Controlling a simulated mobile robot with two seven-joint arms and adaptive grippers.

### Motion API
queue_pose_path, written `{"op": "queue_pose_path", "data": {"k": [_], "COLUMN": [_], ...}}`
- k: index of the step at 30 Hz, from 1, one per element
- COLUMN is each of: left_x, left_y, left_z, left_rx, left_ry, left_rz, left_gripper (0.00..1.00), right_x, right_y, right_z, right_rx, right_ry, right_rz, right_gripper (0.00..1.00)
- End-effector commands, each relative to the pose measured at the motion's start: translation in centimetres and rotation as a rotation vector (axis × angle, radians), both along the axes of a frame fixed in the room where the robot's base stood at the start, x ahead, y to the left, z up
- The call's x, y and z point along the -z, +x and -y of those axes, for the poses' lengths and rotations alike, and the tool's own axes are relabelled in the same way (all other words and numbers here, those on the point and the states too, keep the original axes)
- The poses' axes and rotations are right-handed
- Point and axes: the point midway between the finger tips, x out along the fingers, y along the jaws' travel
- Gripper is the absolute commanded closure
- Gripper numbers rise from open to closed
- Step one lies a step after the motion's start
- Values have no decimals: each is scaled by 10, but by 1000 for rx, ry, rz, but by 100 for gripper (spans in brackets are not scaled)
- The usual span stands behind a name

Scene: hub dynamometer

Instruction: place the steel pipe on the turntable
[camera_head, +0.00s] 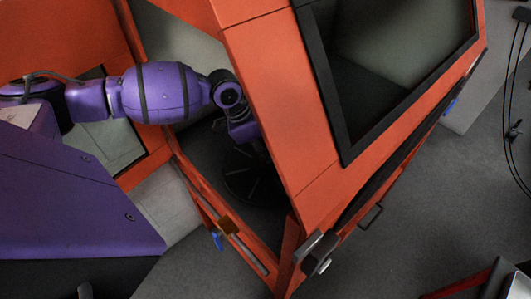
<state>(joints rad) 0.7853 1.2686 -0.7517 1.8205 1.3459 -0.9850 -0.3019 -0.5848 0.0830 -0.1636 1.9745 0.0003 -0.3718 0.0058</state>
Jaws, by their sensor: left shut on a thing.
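My left arm reaches from the left through the opening of the orange machine. Its gripper (247,138) is inside, partly hidden behind the orange panel. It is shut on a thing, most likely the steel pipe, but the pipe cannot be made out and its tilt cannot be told. The turntable seems to be the dark round disc with slots (243,178) on the machine's dark floor, just below the gripper in the picture. Its right part is hidden by the panel. Whether the held thing touches the disc cannot be seen. My right gripper is not in view.
The orange panel (275,95) with a dark-framed window (400,60) stands close to the right of my gripper. An orange lower frame edge (225,225) borders the opening. A metal latch (318,252) sticks out at the corner. Grey floor (430,215) lies open to the right.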

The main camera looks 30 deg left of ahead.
Motion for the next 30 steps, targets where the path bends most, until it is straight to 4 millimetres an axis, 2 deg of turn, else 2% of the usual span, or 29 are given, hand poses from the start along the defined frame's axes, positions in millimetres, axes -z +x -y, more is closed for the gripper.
{"op": "queue_pose_path", "data": {"k": [3,14,15,19,30], "left_x": [16,20,21,20,16], "left_y": [-1,0,-1,-1,-1], "left_z": [1,1,1,1,1], "left_rx": [1,1,1,1,2], "left_ry": [-1,-1,0,0,0], "left_rz": [-1,1,0,-1,1], "left_gripper": [100,100,64,47,47], "right_x": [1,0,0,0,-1], "right_y": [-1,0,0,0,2], "right_z": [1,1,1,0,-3], "right_rx": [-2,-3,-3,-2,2], "right_ry": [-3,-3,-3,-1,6], "right_rz": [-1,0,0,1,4], "right_gripper": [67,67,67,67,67]}}
